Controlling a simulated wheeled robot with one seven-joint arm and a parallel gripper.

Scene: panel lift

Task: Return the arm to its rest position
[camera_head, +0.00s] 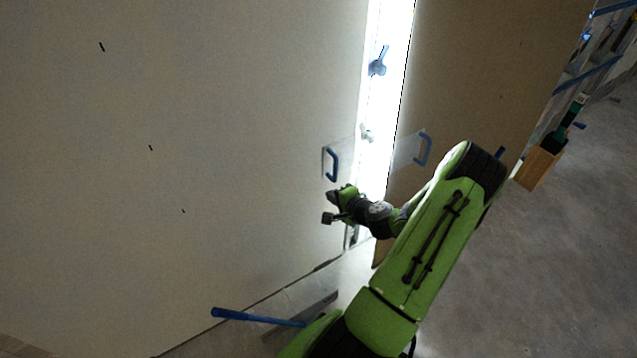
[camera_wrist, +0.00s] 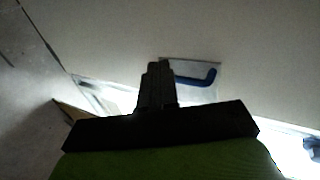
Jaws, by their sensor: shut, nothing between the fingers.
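My gripper (camera_head: 328,218) is at the end of my bent green arm, in front of the lower part of the bright gap between two panels. In the wrist view my gripper (camera_wrist: 158,68) is dark, with its fingers together and nothing between them. A blue handle (camera_head: 333,164) on a clear plate is on the left panel (camera_head: 200,130), just above my gripper in the head view. This handle also shows in the wrist view (camera_wrist: 200,78), beyond the fingertips. I cannot tell how far the fingers are from the panel.
The right panel (camera_head: 480,70) carries another blue handle (camera_head: 424,149). Grey-blue fittings (camera_head: 378,63) sit in the lit gap. A blue bar (camera_head: 258,318) lies low at the left. A wooden box (camera_head: 538,168) with tools stands at the right. Grey floor (camera_head: 560,270) is open at the lower right.

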